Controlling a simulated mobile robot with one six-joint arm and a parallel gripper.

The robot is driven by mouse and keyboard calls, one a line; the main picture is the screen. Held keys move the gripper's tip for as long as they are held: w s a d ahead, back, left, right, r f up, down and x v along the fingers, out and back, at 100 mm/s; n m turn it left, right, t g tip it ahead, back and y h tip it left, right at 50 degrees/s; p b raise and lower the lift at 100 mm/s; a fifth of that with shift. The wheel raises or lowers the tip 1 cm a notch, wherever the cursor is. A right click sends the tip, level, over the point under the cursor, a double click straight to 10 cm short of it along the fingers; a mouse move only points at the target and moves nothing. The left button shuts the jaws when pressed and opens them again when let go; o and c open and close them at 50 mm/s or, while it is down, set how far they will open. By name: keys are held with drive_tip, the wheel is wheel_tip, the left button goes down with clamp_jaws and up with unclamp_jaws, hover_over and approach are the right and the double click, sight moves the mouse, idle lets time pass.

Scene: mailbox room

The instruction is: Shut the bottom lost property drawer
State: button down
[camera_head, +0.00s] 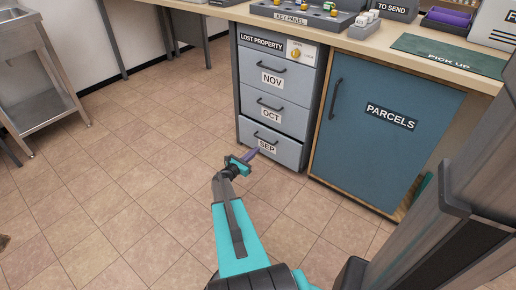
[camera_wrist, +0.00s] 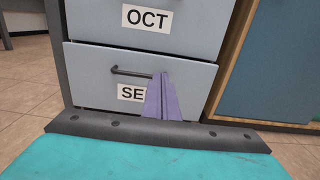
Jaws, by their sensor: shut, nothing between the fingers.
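The bottom lost property drawer (camera_head: 280,150) is light blue-grey, with a dark bar handle and a SEP label. It is at the foot of the LOST PROPERTY cabinet, below the OCT drawer (camera_head: 283,119). A thin dark line runs along its top edge; I cannot tell if its front is fully flush. My gripper (camera_head: 257,150) is shut and empty, its purple fingers pointing at the SEP front. In the wrist view the fingers (camera_wrist: 164,78) cover part of the SEP label (camera_wrist: 130,92) and the handle's right end. I cannot tell whether the tips touch the drawer.
The NOV drawer (camera_head: 281,76) is above OCT and looks shut. A blue PARCELS door (camera_head: 380,140) stands right of the cabinet, under the wooden counter (camera_head: 350,42). A metal sink stand (camera_head: 45,100) is at far left. The tiled floor (camera_head: 130,170) to the left is clear.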

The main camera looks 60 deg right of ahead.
drive_tip(key=w+r+y, duration=0.1)
drive_tip(key=w+d+r+y, duration=0.1)
drive_tip(key=r+y, duration=0.1)
drive_tip(key=shift+r+t, duration=0.15)
drive_tip(key=shift+t, duration=0.15)
idle(0.4)
drive_tip(key=b, duration=0.4)
approach(271, 134)
drive_tip(key=x, duration=0.4)
drive_tip(key=shift+s+d+f, duration=0.15)
drive_tip(key=shift+f, duration=0.1)
drive_tip(key=shift+s+d+r, duration=0.1)
drive_tip(key=shift+s+d, duration=0.05)
drive_tip(key=shift+d, duration=0.7)
